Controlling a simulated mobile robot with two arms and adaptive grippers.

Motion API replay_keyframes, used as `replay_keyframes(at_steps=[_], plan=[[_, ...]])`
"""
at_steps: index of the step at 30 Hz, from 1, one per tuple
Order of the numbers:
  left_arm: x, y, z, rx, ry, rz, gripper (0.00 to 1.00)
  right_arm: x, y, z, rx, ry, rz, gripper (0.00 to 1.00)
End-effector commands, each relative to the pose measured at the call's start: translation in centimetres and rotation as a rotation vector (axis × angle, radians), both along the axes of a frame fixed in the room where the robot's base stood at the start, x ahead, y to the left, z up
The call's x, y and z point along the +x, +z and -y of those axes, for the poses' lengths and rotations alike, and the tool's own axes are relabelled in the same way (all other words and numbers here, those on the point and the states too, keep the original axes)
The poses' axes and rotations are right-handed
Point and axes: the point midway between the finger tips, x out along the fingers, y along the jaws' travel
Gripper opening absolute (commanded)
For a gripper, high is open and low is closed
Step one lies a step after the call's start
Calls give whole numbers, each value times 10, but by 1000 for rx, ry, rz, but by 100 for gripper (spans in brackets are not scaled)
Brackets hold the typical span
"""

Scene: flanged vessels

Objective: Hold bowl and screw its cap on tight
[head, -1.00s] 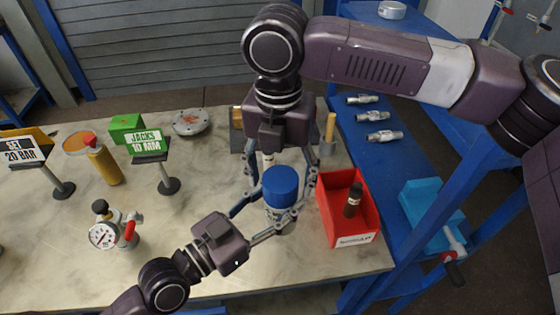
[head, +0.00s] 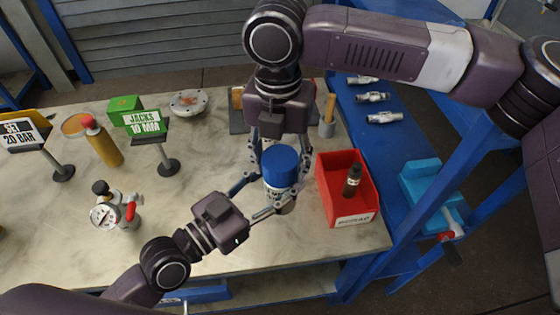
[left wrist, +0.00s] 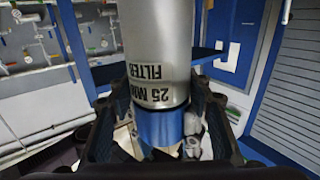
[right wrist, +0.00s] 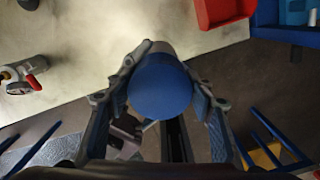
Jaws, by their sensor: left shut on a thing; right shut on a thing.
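The bowl is a grey metal cylinder (left wrist: 160,45) printed "25 MM FILTER", upside down in the left wrist view. It also shows below the cap in the head view (head: 279,194). The blue cap (head: 280,161) sits on top of the bowl; I cannot tell how tight it is. My left gripper (head: 268,202) is shut on the bowl from the left, above the bench. My right gripper (head: 279,172) reaches down from above with its fingers on both sides of the cap, shut on it. The cap's round top (right wrist: 160,88) fills the space between those fingers.
The bench (head: 190,265) is clear in front.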

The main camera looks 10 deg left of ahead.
Motion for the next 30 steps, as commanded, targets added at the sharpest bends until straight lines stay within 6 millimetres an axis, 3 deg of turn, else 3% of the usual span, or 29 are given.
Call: replay_keyframes(at_steps=[5,30], plan=[[0,2,0,-2,0,4,0,0,0,-1,4,-170,1,20],[0,2,1,-2,-1,4,0,0,-1,-1,23,-1713,15,20]])
